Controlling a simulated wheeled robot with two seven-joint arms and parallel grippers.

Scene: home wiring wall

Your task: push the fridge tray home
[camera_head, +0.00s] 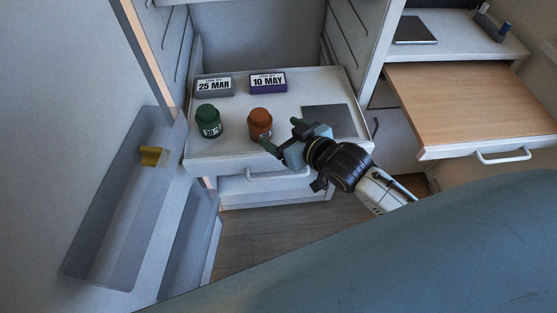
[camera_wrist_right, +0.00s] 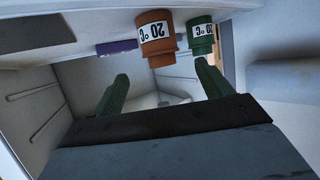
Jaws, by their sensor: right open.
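The white fridge tray (camera_head: 230,152) is slid out from the open fridge in the head view. It carries a green jar (camera_head: 208,121), an orange-brown jar (camera_head: 259,124), a grey "25 MAR" block (camera_head: 214,86), a purple "10 MAY" block (camera_head: 267,82) and a dark flat square (camera_head: 328,120). My right gripper (camera_head: 281,136) is open and empty at the tray's front, close to the orange jar; contact cannot be told. The right wrist view shows the orange jar (camera_wrist_right: 156,38) and green jar (camera_wrist_right: 201,36) beyond its fingers (camera_wrist_right: 158,85), upside down. My left gripper is not in view.
The fridge door with a clear bin (camera_head: 115,215) and a yellow item (camera_head: 152,156) stands open at left. A pulled-out wooden board (camera_head: 470,100) is at right.

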